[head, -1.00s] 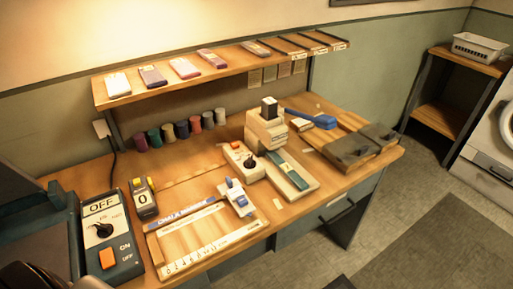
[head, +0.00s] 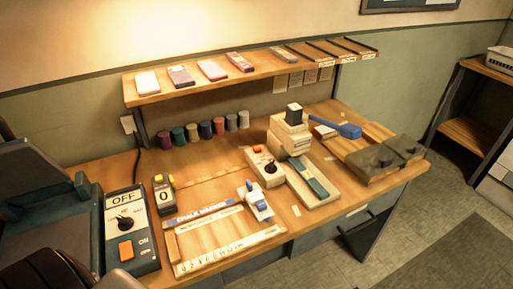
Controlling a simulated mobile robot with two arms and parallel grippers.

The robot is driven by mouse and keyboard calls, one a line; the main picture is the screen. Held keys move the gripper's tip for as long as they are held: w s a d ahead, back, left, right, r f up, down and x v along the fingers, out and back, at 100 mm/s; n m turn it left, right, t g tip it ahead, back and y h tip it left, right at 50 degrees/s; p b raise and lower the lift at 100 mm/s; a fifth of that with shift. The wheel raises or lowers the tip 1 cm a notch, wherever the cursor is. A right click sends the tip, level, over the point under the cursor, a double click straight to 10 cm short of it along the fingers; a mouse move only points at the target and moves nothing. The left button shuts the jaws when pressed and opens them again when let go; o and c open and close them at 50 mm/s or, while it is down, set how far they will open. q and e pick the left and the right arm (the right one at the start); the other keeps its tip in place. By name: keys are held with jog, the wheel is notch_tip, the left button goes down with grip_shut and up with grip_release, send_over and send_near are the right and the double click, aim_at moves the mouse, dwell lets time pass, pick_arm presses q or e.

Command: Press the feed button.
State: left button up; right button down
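No button that I can read as "feed" shows. A small white box (head: 265,169) at mid-bench carries an orange button (head: 258,149) and a black knob. It stands beside a cream machine (head: 289,134) with a black block on top. A larger dark box (head: 131,229) at the front left reads "OFF" at its top and has a black knob and an orange switch (head: 126,250) near "ON". Neither of my grippers is in view, and nothing touches either box.
A framed wooden board (head: 222,249) with a number strip lies at the bench front, with a blue-and-white tool (head: 257,202) at its right. A yellow-topped counter (head: 164,196) reads 0. Coloured cylinders (head: 204,130) stand behind. A shelf (head: 157,97) overhangs the bench's back.

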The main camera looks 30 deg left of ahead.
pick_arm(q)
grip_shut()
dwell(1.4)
